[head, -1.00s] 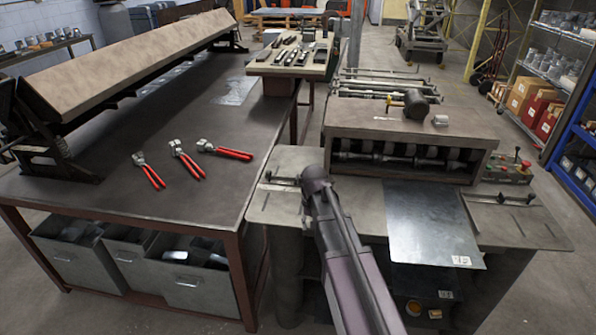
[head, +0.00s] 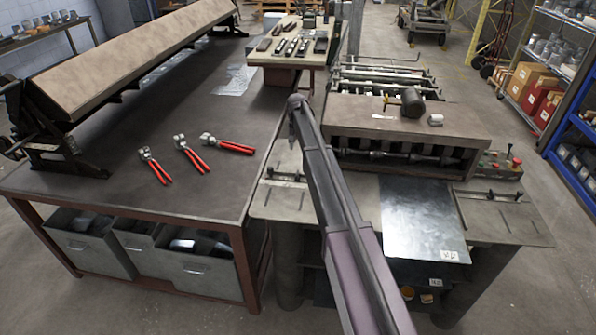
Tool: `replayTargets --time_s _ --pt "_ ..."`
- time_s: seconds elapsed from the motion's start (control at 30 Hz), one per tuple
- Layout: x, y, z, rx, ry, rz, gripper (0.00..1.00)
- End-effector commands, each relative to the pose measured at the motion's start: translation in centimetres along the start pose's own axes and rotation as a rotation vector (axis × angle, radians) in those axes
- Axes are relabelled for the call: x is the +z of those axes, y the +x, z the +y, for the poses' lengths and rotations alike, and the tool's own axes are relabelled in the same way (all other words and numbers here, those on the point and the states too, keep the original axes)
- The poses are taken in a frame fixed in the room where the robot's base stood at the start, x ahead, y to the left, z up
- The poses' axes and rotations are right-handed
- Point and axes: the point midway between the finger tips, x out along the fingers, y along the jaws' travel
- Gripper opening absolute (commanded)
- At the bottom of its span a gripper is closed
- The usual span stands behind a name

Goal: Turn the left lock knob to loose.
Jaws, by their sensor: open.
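The machine's left side plate (head: 285,205) carries a dark slotted guide bar (head: 287,178). A small dark upright knob (head: 270,172) stands at its left end; it is too small to tell whether it is tight or loose. My gripper (head: 292,128) is at the far end of my arm, above the gap between the workbench and the machine, beyond the left guide in the picture. It is open, small and largely hidden by my wrist. It appears apart from the knob, with nothing seen in it.
A sheet of metal (head: 420,225) lies at the machine's front. The right guide (head: 490,195) and control buttons (head: 507,162) are to its right. A mallet (head: 412,103) lies on the machine's top. Red-handled pliers (head: 190,157) lie on the workbench (head: 110,190).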

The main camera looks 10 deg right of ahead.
Motion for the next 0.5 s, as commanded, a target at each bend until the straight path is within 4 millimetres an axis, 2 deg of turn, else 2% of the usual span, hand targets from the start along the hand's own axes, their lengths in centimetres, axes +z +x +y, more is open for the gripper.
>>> replayTargets --time_s 0.5 --pt "0.06 0.61 0.11 0.0 0.0 0.0 0.5"
